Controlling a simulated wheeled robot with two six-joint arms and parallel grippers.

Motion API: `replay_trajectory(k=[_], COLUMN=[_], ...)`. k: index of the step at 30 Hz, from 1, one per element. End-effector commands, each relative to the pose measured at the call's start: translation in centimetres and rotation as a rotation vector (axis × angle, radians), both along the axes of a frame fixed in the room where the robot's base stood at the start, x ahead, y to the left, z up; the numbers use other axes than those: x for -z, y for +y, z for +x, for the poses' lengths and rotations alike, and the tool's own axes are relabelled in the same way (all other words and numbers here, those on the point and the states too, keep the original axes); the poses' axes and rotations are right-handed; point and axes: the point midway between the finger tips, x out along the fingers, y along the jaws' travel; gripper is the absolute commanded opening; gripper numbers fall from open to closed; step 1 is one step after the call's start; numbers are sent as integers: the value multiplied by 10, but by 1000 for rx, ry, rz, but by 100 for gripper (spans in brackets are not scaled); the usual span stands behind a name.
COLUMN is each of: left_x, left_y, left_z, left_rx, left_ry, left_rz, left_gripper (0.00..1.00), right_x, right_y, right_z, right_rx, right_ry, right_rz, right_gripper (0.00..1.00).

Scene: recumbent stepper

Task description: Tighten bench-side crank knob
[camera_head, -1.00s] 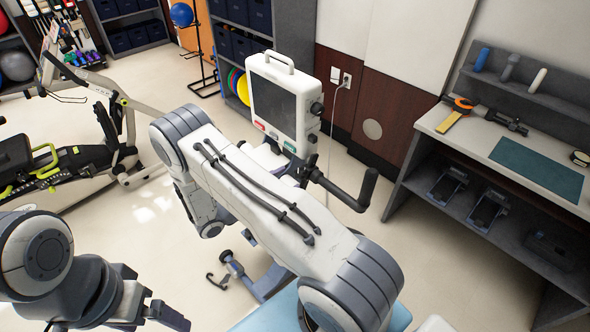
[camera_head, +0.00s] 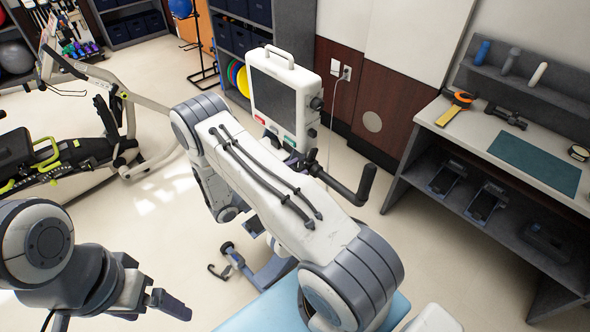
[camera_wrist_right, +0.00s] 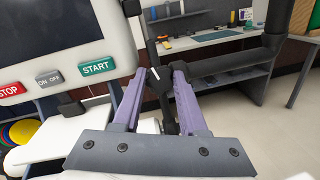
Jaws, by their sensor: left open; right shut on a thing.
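The black crank knob (camera_wrist_right: 161,80) with a white mark shows in the right wrist view, between the fingers of my right gripper (camera_wrist_right: 160,78), which is shut on it. The black crank arm and handle (camera_wrist_right: 230,62) extend to the right of it; the handle (camera_head: 362,185) also shows in the head view, right of the console (camera_head: 284,98). My right arm hides the right gripper and the knob in the head view. My left gripper (camera_head: 165,302) is open and empty at the lower left, away from the crank.
A blue padded bench (camera_head: 265,312) lies under my right arm. A grey workbench (camera_head: 480,150) with a green mat and tools stands at the right. A stepper machine (camera_head: 75,155) is at the left. Floor between is open.

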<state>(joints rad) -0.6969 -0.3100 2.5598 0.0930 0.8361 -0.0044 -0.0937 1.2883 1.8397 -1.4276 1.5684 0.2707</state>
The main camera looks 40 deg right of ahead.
Motion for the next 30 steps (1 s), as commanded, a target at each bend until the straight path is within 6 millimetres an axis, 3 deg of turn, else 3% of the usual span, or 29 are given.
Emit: replay_trajectory(k=[3,9,20,21,23,30], left_x=[21,41,41,41,41,41], left_y=[0,0,0,0,0,0], left_z=[0,0,0,0,0,0], left_rx=[-3,-7,-7,-7,-7,-7], left_ry=[0,1,1,1,1,1], left_rz=[0,1,0,0,0,0], left_gripper=[91,91,91,91,91,91], right_x=[6,3,-1,-1,-1,-1], right_y=[0,0,0,0,0,0], right_z=[1,2,1,1,1,1], right_rx=[41,110,127,127,127,127], right_ry=[-94,-253,-292,-292,-291,-290], right_rz=[6,17,21,21,21,21], right_gripper=[0,0,0,46,69,72])
